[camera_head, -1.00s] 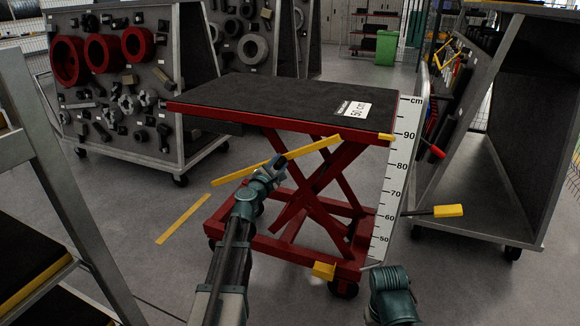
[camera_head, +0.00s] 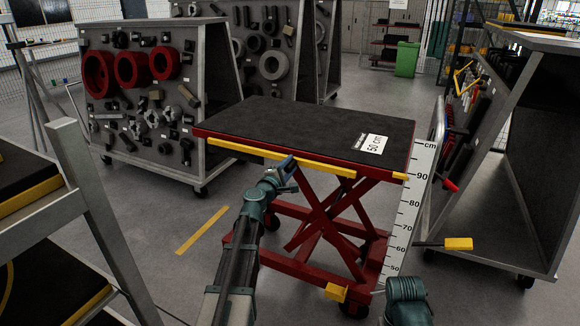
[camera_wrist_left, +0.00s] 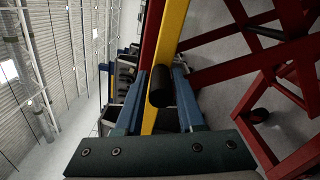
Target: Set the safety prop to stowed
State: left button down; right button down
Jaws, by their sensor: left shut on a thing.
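The safety prop (camera_head: 240,150) is a yellow bar on the red lift table (camera_head: 214,133). It lies along the near edge of the tabletop, just under the rim and roughly parallel to it. In the left wrist view the yellow bar (camera_wrist_left: 174,30) runs beside a red frame member, with a black grip (camera_wrist_left: 161,86) on it. My left gripper (camera_head: 285,172) is at the bar's middle; in the wrist view its fingers (camera_wrist_left: 160,103) are shut around the black grip. Part of the bar is hidden behind the gripper. My right gripper is not in view.
A height scale (camera_head: 407,215) stands at the table's right side, near a yellow-handled lever (camera_head: 457,244) and a red-handled one (camera_head: 450,184). A parts rack (camera_head: 190,70) stands behind left, a grey shelf cart (camera_head: 535,150) right, and steps (camera_head: 95,210) near left.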

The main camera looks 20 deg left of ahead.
pick_arm(q)
jog(key=shift+w+r, duration=0.1)
jog(key=c, duration=1)
grip_release()
jog(key=o, duration=0.3)
jog(key=shift+d+r, duration=0.1)
jog(key=shift+d, duration=0.05)
jog(key=shift+s, duration=0.2)
jog(key=s, duration=1.3)
jog(key=shift+s+a, duration=0.25)
jog(key=shift+a, duration=0.05)
